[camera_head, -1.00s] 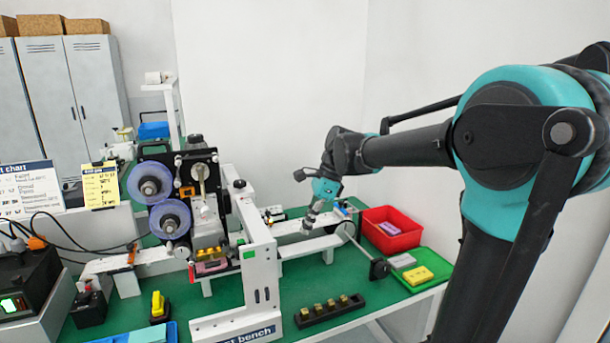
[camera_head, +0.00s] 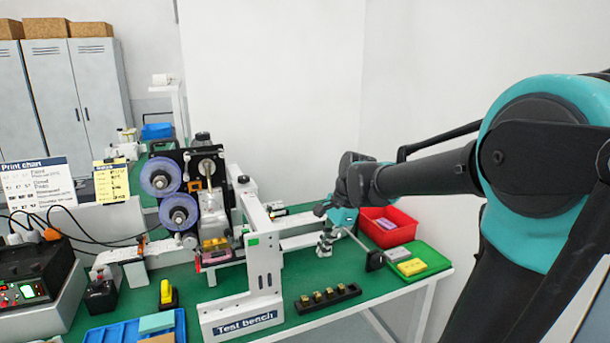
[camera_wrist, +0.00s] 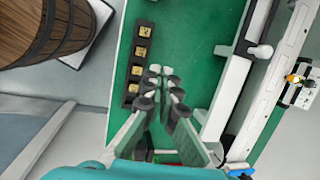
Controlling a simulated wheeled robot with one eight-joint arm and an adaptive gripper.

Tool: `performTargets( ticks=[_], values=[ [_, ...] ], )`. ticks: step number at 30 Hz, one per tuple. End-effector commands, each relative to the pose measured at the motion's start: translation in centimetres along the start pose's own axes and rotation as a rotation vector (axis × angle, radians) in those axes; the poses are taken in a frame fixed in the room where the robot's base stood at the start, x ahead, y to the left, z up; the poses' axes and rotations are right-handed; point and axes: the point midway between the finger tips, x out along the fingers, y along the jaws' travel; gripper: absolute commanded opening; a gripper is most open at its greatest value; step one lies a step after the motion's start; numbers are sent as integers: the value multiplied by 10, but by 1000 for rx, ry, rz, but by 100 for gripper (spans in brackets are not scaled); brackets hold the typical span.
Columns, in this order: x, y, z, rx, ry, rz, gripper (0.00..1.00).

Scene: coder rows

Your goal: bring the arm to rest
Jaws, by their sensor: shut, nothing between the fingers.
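My arm reaches in from the right in the head view. My gripper (camera_head: 325,250) points down over the green bench, in front of the red bin (camera_head: 400,236) and to its left. In the wrist view, my gripper's two fingers (camera_wrist: 160,72) are together with nothing between their tips. A black holder (camera_wrist: 127,95) with several brass pieces lies beside the fingers, apart from them.
A white test bench frame (camera_head: 266,270) stands left of my gripper, with the printer and its purple reels (camera_head: 180,212) behind it. A green tray (camera_head: 435,262) lies at the right. A wooden barrel (camera_wrist: 50,25) shows in the wrist view.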

Motion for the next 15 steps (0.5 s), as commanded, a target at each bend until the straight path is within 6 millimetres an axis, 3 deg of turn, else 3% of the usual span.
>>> performTargets(
  ticks=[5,15],
  values=[
    [20,37,-25,-211,78,-29,0],
    [73,149,-83,-859,335,11,0]
  ],
)
